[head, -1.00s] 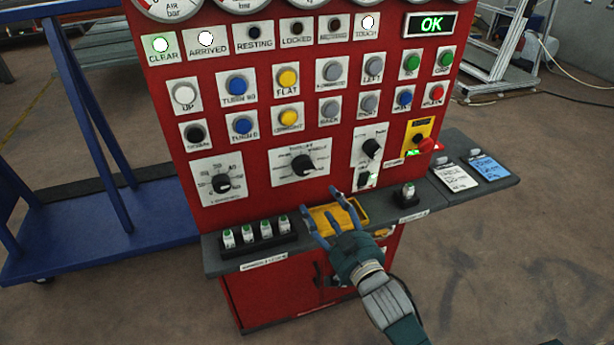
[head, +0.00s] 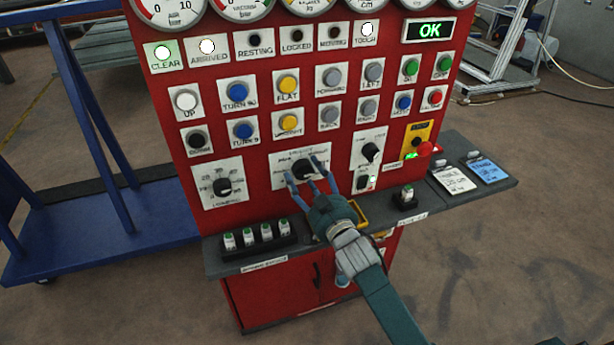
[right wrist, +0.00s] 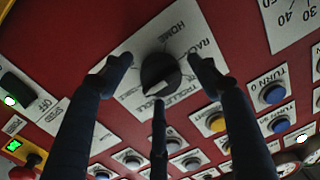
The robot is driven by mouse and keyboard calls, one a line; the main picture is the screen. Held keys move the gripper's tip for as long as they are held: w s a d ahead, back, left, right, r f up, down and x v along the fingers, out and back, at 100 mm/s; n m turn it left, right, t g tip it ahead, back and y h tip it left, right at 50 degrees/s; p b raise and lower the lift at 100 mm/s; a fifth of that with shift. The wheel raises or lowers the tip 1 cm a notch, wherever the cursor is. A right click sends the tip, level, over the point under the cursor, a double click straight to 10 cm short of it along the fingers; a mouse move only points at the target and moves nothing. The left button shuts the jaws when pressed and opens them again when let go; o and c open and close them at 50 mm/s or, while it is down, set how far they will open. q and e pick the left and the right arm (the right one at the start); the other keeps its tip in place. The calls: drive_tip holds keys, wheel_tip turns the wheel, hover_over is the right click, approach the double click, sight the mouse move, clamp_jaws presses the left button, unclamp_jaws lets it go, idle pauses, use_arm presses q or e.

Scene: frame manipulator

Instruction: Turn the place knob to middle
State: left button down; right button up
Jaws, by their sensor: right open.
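A black rotary knob (head: 303,168) sits on a white plate in the middle of the red panel; in the right wrist view the same knob (right wrist: 160,72) has labels such as HOME, RACK and TROLLEY around it. Its pale pointer mark faces the TROLLEY label side. My right gripper (head: 306,180) is open in front of this knob, and its fingers spread around it in the right wrist view (right wrist: 160,85). I cannot tell whether they touch it. Two other knobs flank it, a left one (head: 223,187) and a right one (head: 371,151); no legible label says "place". My left gripper is out of view.
A grey shelf (head: 330,245) juts out below, bearing a black holder (head: 258,245), a yellow tray (head: 356,212) and cards (head: 453,179).

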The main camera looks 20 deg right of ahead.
drive_tip(key=c, duration=1.1)
drive_tip(key=shift+c, duration=0.2)
drive_tip(key=n+p, duration=0.1)
drive_tip(key=n, duration=0.2)
drive_tip(key=shift+n, duration=0.3)
drive_tip(key=shift+f+n+g+p, duration=0.1)
drive_tip(key=shift+n+g+p, duration=0.35)
drive_tip(key=shift+n, duration=2.05)
drive_tip(key=shift+d, duration=0.1)
